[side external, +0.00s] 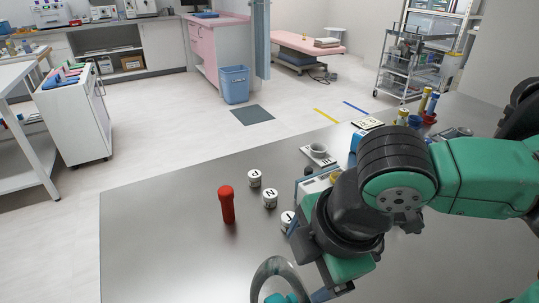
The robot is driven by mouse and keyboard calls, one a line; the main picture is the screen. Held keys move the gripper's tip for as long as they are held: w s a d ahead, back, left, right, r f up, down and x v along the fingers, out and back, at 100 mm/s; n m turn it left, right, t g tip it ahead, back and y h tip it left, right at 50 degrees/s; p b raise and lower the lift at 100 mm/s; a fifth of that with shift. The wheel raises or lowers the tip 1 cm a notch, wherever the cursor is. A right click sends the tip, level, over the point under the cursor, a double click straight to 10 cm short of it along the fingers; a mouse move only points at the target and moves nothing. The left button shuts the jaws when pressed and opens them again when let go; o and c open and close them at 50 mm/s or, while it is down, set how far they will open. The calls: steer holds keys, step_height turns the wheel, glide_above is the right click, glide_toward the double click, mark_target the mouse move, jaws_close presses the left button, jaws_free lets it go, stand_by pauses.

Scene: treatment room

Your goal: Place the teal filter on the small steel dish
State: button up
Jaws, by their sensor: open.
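My gripper (326,291) reaches down at the bottom centre, and its open fingers are partly cut off by the frame edge. A teal piece (280,298) shows at the bottom edge, left of my gripper and apart from the part of it I can see. It may be the teal filter, but most of it is out of frame. A thick grey curved ring (281,264) arches over it. A small pale grey round dish (318,150) stands on a white card farther back on the table. I cannot tell if it is the small steel dish.
A red capped tube (227,205) stands upright on the grey metal table (150,235). White lettered pots (270,198) stand right of it, one partly hidden by my arm. Coloured tubes (430,105) and other items crowd the back right. The table's left part is clear.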

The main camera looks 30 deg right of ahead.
steer(key=w+d+m+t, duration=0.1)
steer(key=w+d+m, duration=0.2)
steer(key=d+m, duration=0.5)
steer(key=w+d+m+t, duration=0.2)
steer(key=w+d+m, duration=0.1)
steer(key=d+m, duration=0.5)
steer(key=shift+d+r+t, duration=0.3)
steer(key=shift+d+r, duration=0.05)
steer(key=shift+d, duration=0.75)
